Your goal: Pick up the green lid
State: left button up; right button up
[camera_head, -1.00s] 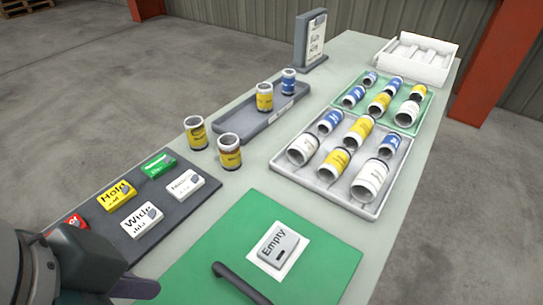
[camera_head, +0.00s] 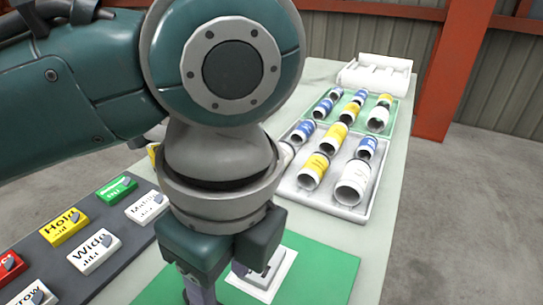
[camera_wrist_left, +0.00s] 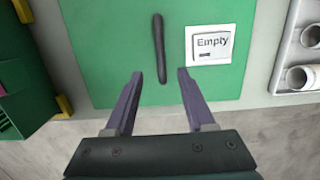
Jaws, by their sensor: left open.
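The green lid (camera_wrist_left: 115,40) is a flat green square on the table; part of it also shows in the head view (camera_head: 325,275). Its dark bar handle (camera_wrist_left: 159,45) stands near the lid's middle, left of the white "Empty" label (camera_wrist_left: 210,44). My left gripper (camera_wrist_left: 160,74) is open and points at the lid. In the wrist view the handle's near end lies between the fingertips; I cannot tell how high the fingers are above it. In the head view my left arm hides the handle and most of the fingers (camera_head: 200,294). My right gripper is not in view.
A grey tray (camera_head: 351,214) and a green tray (camera_head: 392,118) hold several jars behind the lid. A white rack (camera_head: 376,72) stands at the far end. A dark panel (camera_head: 120,222) with labelled blocks lies left. The table's right margin is clear.

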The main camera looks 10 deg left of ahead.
pick_arm(q)
jog(key=f, duration=0.3)
jog(key=shift+a+f+b, duration=0.25)
jog(key=shift+f+b, duration=0.1)
jog(key=shift+f, duration=0.05)
jog(key=f, duration=0.1)
jog(key=a+f+b, duration=0.1)
jog(key=f, duration=0.3)
jog(key=shift+w+a+f, duration=0.15)
jog(key=shift+w+f, duration=0.05)
jog(key=shift+w, duration=0.15)
jog(key=shift+c, duration=0.4)
grip_shut()
